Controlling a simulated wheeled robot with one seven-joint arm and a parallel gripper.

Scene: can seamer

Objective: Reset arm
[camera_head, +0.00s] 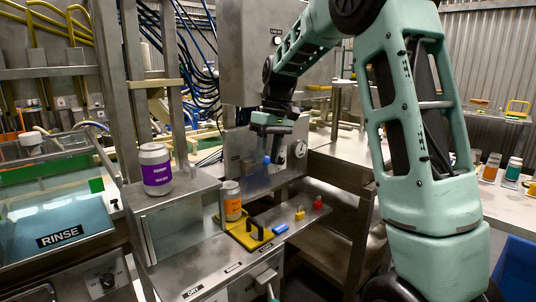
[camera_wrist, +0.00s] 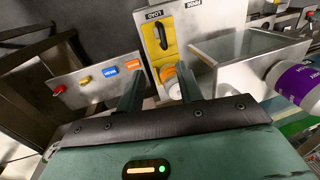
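My gripper (camera_head: 272,142) hangs over the steel work shelf, behind the orange-labelled can (camera_head: 232,201) in the head view. In the wrist view my gripper (camera_wrist: 158,84) has its two dark fingers spread, with nothing held between them. The orange can also shows in the wrist view (camera_wrist: 170,78), beyond the fingers and partly hidden by one of them. It stands upright at the yellow plate (camera_head: 243,236) with a black handle. My arm reaches in from the right, bent above the shelf.
A purple-labelled can (camera_head: 156,170) stands on a steel block to the left. Blue (camera_head: 280,228), yellow (camera_head: 299,213) and red (camera_head: 318,203) controls line the shelf. A rinse tank (camera_head: 60,236) is at far left. More cans (camera_head: 513,169) stand on a right-hand table.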

